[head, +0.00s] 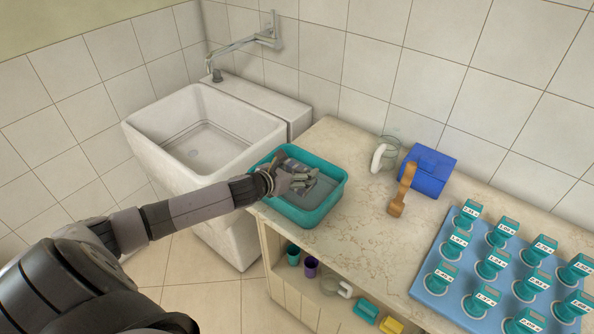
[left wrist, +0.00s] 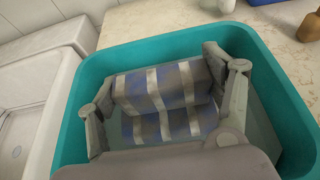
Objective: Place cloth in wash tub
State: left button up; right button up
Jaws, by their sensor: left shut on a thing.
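The wash tub (head: 328,205) is a teal rectangular basin on the left end of the counter, with greyish water inside; its rim also shows in the left wrist view (left wrist: 72,125). My left gripper (head: 298,182) reaches in over the tub from the left. In the left wrist view its two fingers (left wrist: 165,100) are shut on the cloth (left wrist: 160,88), a folded blue and grey cloth with white stripes. The cloth is within the tub's rim. Its lower part seems to be at the water, but I cannot tell how deep. My right gripper is not in view.
A white sink (head: 205,135) with a tap stands left of the counter. A glass jug (head: 386,152), a wooden brush (head: 401,190) and a blue box (head: 428,171) stand right of the tub. Cups and a jug sit on the shelf below.

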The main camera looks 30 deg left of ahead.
pick_arm(q)
jog(key=shift+f, duration=0.4)
jog(key=shift+f, duration=0.1)
jog(key=shift+f+b, duration=0.45)
jog(key=shift+f, duration=0.1)
jog(key=o, duration=1.1)
jog(key=shift+o, duration=0.2)
jog(key=shift+r+p, duration=0.4)
jog(key=shift+r, duration=0.15)
jog(key=shift+s+r, duration=0.15)
jog(key=shift+s, duration=0.05)
jog(key=b+v, duration=0.1)
jog(key=v, duration=0.8)
jog(key=shift+s, duration=0.3)
jog(key=shift+v, duration=1)
